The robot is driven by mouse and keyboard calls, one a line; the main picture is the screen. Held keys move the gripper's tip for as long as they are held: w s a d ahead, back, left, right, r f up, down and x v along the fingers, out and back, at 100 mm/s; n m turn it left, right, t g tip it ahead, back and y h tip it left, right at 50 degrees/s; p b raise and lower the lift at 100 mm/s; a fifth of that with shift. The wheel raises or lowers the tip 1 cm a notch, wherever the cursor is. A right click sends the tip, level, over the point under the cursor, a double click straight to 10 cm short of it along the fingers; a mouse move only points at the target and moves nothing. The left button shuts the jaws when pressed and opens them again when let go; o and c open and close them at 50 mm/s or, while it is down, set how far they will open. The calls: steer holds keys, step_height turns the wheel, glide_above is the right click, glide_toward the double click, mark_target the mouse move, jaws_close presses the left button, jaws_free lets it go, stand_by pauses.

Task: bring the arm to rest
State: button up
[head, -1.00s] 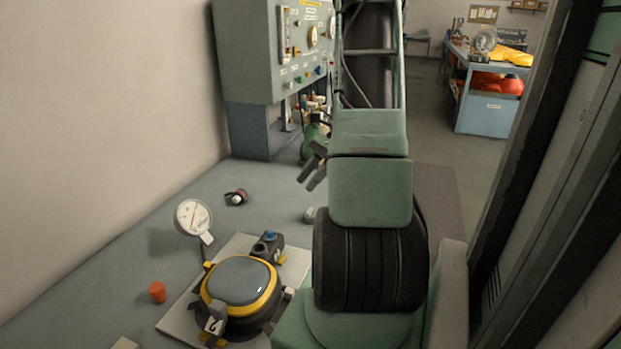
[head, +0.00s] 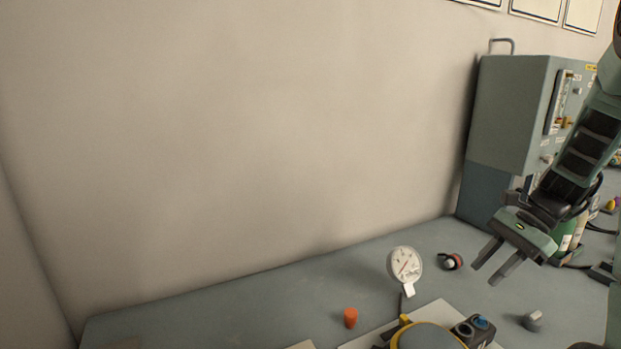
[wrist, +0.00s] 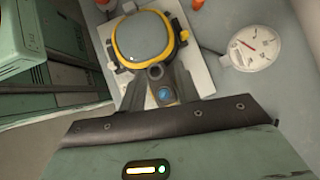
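My gripper (head: 484,275) is at the right of the head view, above the bench, on my green arm that comes in from the right edge. Its two grey fingers point down and left with a gap between them, and nothing shows between them. In the wrist view the fingers (wrist: 163,88) also stand apart, with the round unit with a yellow ring (wrist: 143,38) beyond them. The gripper appears clear of the bench and of the things on it.
A grey panel cabinet (head: 510,115) stands behind. The bench's left part is mostly bare.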

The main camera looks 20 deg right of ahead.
steer(key=a+r+n+g+h, duration=0.2)
steer(key=a+n+g+h, duration=0.2)
steer(key=a+n, duration=1.4)
steer(key=s+a+n+t+h, duration=0.1)
steer(key=s+a+n, duration=0.3)
steer(key=a, duration=0.5)
steer(key=s+a+n+t+h, duration=0.1)
steer(key=s+a+n, duration=0.3)
steer(key=s+a, duration=0.3)
steer(key=a, duration=0.3)
steer(key=shift+a+r+n+h, duration=0.25)
steer(key=shift+a+n+h, duration=0.05)
steer(key=shift+n+h, duration=0.1)
